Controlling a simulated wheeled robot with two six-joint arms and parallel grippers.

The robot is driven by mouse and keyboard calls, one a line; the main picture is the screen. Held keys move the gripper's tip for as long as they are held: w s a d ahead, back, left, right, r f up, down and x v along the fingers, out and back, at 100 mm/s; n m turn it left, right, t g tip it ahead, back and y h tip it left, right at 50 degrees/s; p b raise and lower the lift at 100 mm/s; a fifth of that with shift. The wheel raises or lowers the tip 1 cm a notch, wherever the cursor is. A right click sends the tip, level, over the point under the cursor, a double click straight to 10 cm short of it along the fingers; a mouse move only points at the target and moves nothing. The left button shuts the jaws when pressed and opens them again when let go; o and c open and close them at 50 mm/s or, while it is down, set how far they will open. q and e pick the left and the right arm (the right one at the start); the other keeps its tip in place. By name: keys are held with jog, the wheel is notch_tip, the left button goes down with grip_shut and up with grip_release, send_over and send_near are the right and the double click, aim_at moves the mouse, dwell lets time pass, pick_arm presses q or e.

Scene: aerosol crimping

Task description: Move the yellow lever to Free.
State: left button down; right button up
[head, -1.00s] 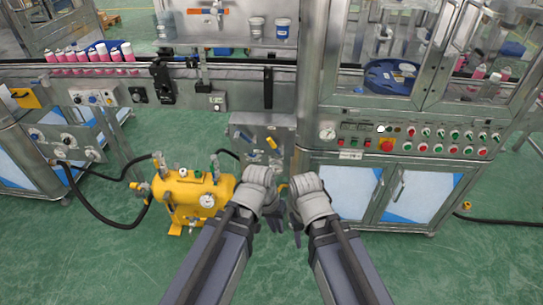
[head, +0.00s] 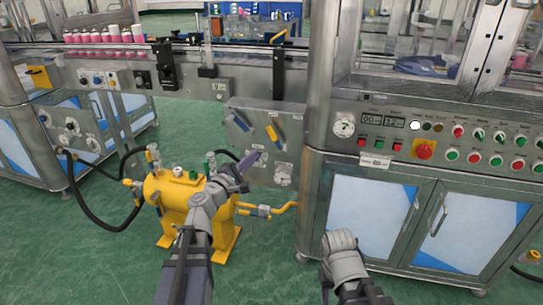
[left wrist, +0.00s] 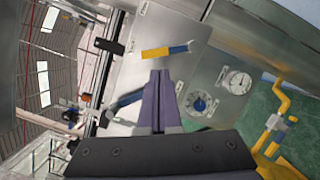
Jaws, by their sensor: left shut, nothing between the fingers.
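The yellow lever (head: 271,132), with a blue section, is on the grey metal control panel (head: 236,106) below the conveyor. It slants down to the right in the head view. In the left wrist view the yellow lever (left wrist: 153,53) lies across the panel just beyond my fingertips. My left gripper (head: 254,160) is shut and empty, below and a little left of the lever in the head view. The left gripper (left wrist: 160,74) also shows a visible gap to the lever in the wrist view. The lever's label is too small to read. My right gripper's fingers are hidden behind its wrist.
A blue lever (head: 240,122) sits left of the yellow one, close to my left fingers. Dials (head: 283,174) are lower on the panel. A yellow tank (head: 170,195) with pipes stands behind my left forearm. A steel cabinet (head: 365,210) is at right.

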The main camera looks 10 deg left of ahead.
pick_arm(q)
jog(key=a+n, duration=0.1)
jog(key=y, duration=0.1)
send_near(263, 138)
jog(key=shift+n+t, duration=0.3)
jog(key=shift+t, duration=0.1)
jog(key=w+d+r+p, duration=0.1)
jog(key=w+d+r, duration=0.2)
jog(key=d, duration=0.1)
jog(key=shift+w+r, duration=0.25)
jog(key=shift+w, duration=0.1)
pick_arm(e)
jog(key=shift+w+d, duration=0.15)
jog(key=shift+d, duration=0.15)
jog(key=shift+r, duration=0.15)
pick_arm(q)
jog(key=shift+d+r+m+p, duration=0.15)
jog(key=shift+r+m+p, duration=0.1)
jog(key=shift+m+p, duration=0.15)
pick_arm(e)
jog(key=shift+r, duration=0.35)
